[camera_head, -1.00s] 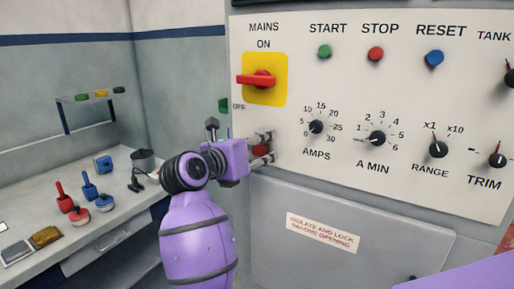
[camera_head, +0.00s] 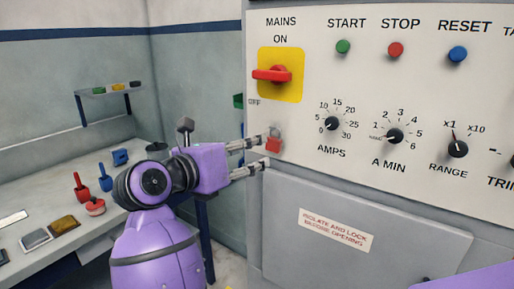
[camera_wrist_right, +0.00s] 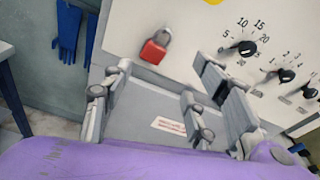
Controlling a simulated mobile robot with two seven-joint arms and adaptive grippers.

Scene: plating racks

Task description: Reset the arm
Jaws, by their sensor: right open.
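A red padlock (camera_head: 273,145) with a grey shackle hangs on the panel below the mains switch. It also shows clear of my fingers in the right wrist view (camera_wrist_right: 154,51). My right gripper (camera_head: 262,154) is open and empty. My left gripper is not in view.
The pale control panel (camera_head: 400,190) with a red mains switch (camera_head: 272,75), coloured buttons and knobs stands close in front. A bench (camera_head: 85,240) with red and blue tools, and a small shelf (camera_head: 105,92), are at the left.

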